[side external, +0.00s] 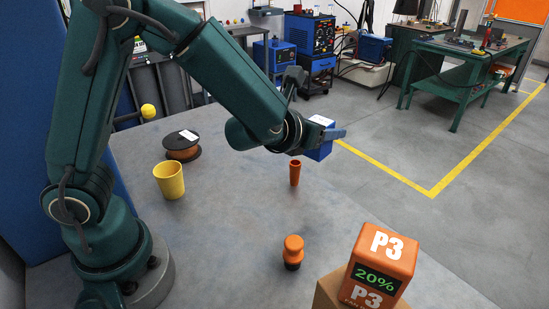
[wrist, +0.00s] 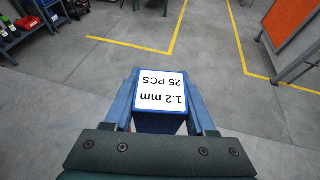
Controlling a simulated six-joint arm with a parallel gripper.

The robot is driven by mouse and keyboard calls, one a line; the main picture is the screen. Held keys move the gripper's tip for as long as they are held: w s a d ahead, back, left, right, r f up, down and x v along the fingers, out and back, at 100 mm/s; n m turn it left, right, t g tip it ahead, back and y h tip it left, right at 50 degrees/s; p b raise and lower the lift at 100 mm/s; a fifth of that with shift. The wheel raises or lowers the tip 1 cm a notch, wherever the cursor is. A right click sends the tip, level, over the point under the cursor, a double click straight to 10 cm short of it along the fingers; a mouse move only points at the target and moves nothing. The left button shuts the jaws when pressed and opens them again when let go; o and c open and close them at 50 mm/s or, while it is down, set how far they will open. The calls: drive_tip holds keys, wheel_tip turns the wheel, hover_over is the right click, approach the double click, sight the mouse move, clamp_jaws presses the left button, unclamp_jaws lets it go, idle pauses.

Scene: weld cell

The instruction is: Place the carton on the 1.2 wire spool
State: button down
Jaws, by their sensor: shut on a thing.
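The carton (wrist: 160,122) is a small blue box with a white top label reading "1.2 mm 25 PCS", upside down in the wrist view. My gripper (wrist: 162,78) is shut on it, one blue finger along each side. In the side view the carton (side external: 319,153) is held in the air at the end of my gripper (side external: 330,134), which partly covers it. A wire spool (side external: 182,146) with dark flanges, copper-brown windings and a white label lies at the table's back left. Its label is too small to read. The gripper is well to the right of it.
A yellow cup (side external: 169,181) stands just in front of the spool. An orange tapered cup (side external: 295,173) stands below the gripper. An orange-and-black object (side external: 292,252) stands nearer the front. An orange P3 box (side external: 380,262) sits on a cardboard box (side external: 330,291). The table (side external: 230,215) middle is clear.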

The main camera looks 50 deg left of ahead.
drive_tip(key=s+a+r+n+g+y, duration=0.1)
drive_tip(key=a+n+y, duration=0.2)
drive_tip(key=a, duration=0.4)
drive_tip(key=s+a+r+n+g+y, duration=0.1)
drive_tip(key=a+n+g+y, duration=0.15)
drive_tip(key=a, duration=0.45)
drive_tip(key=n+g+y, duration=0.5)
drive_tip(key=n+g, duration=0.5)
hover_over(178, 136)
wheel_tip(178, 136, down, 5)
drive_tip(key=shift+a+r, duration=0.15)
drive_tip(key=shift+r, duration=0.05)
drive_tip(key=shift+f, duration=2.3)
drive_tip(key=shift+c, duration=1.1)
unclamp_jaws()
drive_tip(key=shift+f, duration=0.15)
